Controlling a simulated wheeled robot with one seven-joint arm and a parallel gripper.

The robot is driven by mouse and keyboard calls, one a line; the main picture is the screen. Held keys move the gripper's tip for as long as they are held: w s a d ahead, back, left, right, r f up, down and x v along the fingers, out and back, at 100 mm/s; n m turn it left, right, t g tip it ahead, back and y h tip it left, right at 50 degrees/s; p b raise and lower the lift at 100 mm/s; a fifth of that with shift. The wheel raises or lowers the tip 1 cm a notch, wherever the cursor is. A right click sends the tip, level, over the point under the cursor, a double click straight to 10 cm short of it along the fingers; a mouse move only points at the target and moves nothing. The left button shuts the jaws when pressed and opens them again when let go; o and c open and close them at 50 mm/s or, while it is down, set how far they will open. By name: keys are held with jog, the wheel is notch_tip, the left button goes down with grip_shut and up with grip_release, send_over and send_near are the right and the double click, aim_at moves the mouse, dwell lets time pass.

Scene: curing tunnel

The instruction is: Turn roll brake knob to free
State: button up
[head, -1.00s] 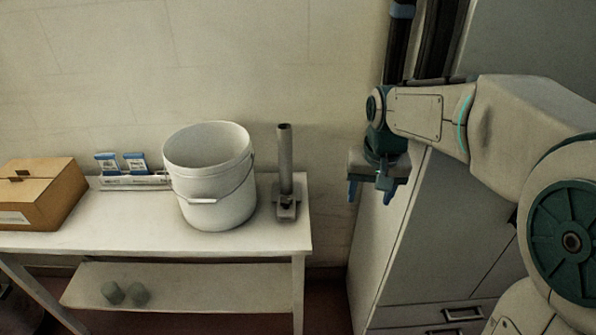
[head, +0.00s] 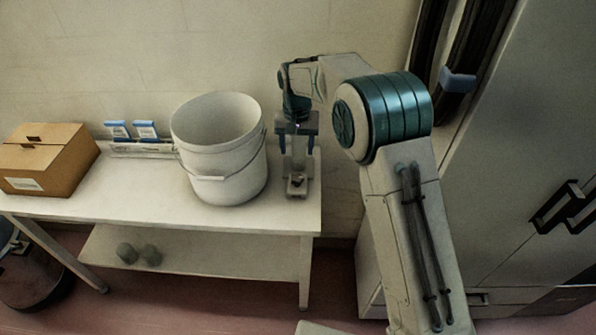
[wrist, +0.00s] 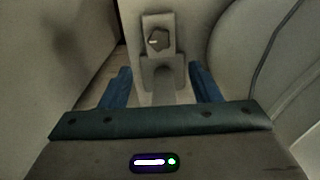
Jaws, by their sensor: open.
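The roll brake knob (wrist: 158,39) is a small dark knob on a light plate. In the wrist view it sits just beyond the fingertips, near the top middle. In the head view it shows small and dark (head: 297,182) at the base of the upright post (head: 298,160) on the table's right end. My gripper (head: 297,150) points down over the post. Its blue fingers, also in the wrist view (wrist: 160,80), are open, apart from the knob, with nothing gripped. The post's upper part is hidden by my gripper in the head view.
A white bucket (head: 215,150) stands close left of the post on the white table (head: 150,213). A cardboard box (head: 45,160) and blue-white packets (head: 131,130) are further left. A tall grey cabinet (head: 510,150) stands at right. The wall is close behind the table.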

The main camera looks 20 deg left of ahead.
aim_at(297, 177)
notch_tip(297, 177, down, 11)
jog(key=shift+f+p, duration=0.2)
jog(key=shift+p, duration=0.75)
jog(key=c, duration=1)
